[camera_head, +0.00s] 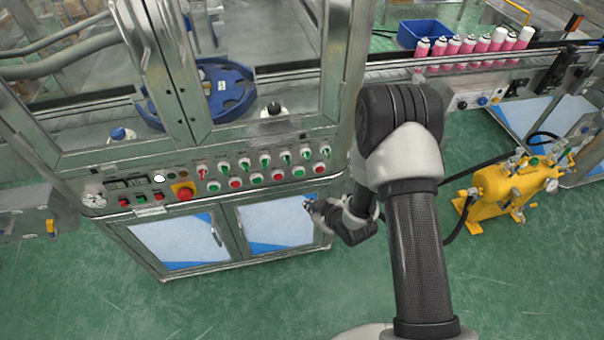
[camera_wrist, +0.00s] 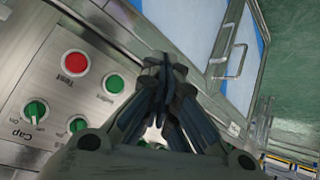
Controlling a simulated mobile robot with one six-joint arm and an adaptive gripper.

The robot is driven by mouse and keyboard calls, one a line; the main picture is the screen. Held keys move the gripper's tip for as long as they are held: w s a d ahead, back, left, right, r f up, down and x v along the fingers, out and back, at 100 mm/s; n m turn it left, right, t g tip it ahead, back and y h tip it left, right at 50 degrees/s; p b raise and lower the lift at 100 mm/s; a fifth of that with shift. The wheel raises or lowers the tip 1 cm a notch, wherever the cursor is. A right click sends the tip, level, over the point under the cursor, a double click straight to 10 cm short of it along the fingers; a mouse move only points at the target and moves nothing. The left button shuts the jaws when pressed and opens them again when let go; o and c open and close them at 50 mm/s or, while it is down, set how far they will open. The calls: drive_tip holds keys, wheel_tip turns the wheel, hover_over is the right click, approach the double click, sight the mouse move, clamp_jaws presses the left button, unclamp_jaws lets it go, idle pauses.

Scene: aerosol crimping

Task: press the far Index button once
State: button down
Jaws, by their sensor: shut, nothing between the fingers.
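The control panel (camera_head: 150,187) runs along the front of the machine, with a lower row of alternating green and red buttons under rotary switches. No label is readable in the head view, so I cannot tell there which button is the far Index. In the wrist view a green button (camera_wrist: 113,83) with a small blurred label sits beside a red button (camera_wrist: 75,63) marked Test. My gripper (camera_head: 312,203) is shut and empty, just below the right part of the button row.
A red emergency button (camera_head: 184,192) sits on a yellow plate at the panel's left. Cabinet doors (camera_head: 274,222) with handles lie below the panel. A yellow pump unit (camera_head: 505,185) and a conveyor with pink cans (camera_head: 468,46) stand right. Green floor is free in front.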

idle(0.3)
drive_tip(key=w+a, duration=0.2)
drive_tip(key=w, duration=0.6)
drive_tip(key=shift+w+a, duration=0.2)
drive_tip(key=shift+w, duration=0.05)
drive_tip(key=shift+b, duration=0.3)
idle(1.0)
drive_tip(key=shift+w+a, duration=0.15)
drive_tip(key=shift+w, duration=0.25)
drive_tip(key=shift+w+a, duration=0.1)
drive_tip(key=shift+w, duration=0.3)
idle(0.7)
drive_tip(key=shift+s, duration=0.1)
drive_tip(key=shift+s+d+r+b, duration=0.1)
drive_tip(key=shift+s+b, duration=0.1)
drive_tip(key=shift+s, duration=0.15)
drive_tip(key=shift+s+d+b, duration=0.1)
drive_tip(key=shift+s+b, duration=0.05)
drive_tip(key=shift+s, duration=0.2)
drive_tip(key=shift+s+d, duration=0.25)
drive_tip(key=shift+s, duration=0.55)
drive_tip(key=shift+s+d, duration=0.25)
drive_tip(key=shift+s, duration=0.55)
drive_tip(key=shift+s+d, duration=0.25)
drive_tip(key=shift+s, duration=0.55)
